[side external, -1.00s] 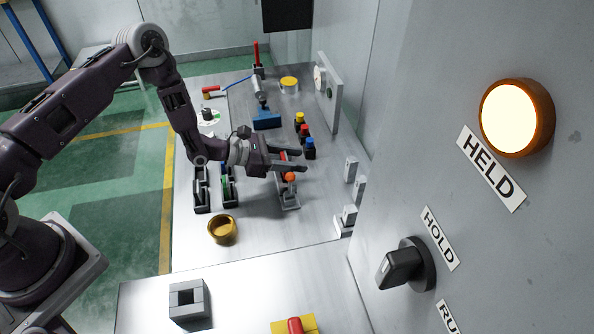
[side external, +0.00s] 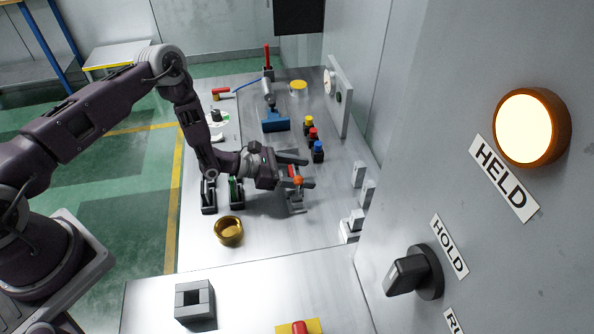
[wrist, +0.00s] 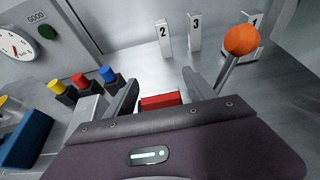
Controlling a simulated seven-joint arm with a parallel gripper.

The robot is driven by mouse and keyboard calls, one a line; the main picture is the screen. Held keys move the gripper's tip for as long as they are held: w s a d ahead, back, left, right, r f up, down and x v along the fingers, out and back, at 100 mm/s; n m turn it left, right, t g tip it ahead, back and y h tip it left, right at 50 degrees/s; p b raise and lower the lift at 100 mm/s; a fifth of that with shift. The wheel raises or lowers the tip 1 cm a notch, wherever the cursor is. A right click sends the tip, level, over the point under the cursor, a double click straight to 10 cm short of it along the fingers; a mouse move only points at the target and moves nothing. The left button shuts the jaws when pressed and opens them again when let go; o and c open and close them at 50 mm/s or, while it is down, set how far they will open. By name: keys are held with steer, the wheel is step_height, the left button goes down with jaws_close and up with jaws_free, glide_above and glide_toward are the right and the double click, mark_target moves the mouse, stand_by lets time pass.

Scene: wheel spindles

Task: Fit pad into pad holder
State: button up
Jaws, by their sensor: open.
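My gripper (side external: 308,172) is open, with its two fingers apart, low over a grey fixture (side external: 296,204) that has an orange ball-topped lever (side external: 298,181). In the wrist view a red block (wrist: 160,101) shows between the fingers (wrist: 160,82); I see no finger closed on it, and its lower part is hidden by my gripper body. The orange ball (wrist: 242,39) stands just to the right of the right finger there. Two black slotted holders (side external: 209,198) stand left of the fixture, one with a green strip (side external: 233,187). Which piece is the pad or pad holder I cannot tell for sure.
Yellow, red and blue-capped pieces (side external: 313,136) stand behind the fixture. White numbered posts (side external: 358,174) stand to the right. A brass cup (side external: 229,231) is in front, a blue brush-like tool (side external: 275,124) behind. Bare table lies between the fixture and the posts.

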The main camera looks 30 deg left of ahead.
steer(key=v, duration=1.2)
steer(key=d+r+m+g+h, duration=0.1)
steer(key=d+r+m+h, duration=0.15)
steer(key=r, duration=0.45)
steer(key=d+r+m+g+h, duration=0.1)
steer(key=d+r+m+g, duration=0.1)
steer(key=d+r+m, duration=0.35)
steer(key=s+d+r+m+g, duration=0.25)
steer(key=s+r+m, duration=0.2)
steer(key=r, duration=0.25)
steer(key=s+d+r+m+g, duration=0.1)
steer(key=s+r+m+g, duration=0.2)
steer(key=s+r, duration=0.25)
steer(key=s+r+m+g+y, duration=0.1)
steer(key=s+r+m+y, duration=0.45)
steer(key=s, duration=0.45)
steer(key=s+a+r+m+t+y, duration=0.2)
steer(key=s+a+m+t+y, duration=0.3)
steer(key=s+a, duration=0.4)
steer(key=a+m+y, duration=0.1)
steer(key=a+y, duration=0.1)
steer(key=a, duration=0.1)
steer(key=shift+t, duration=0.35)
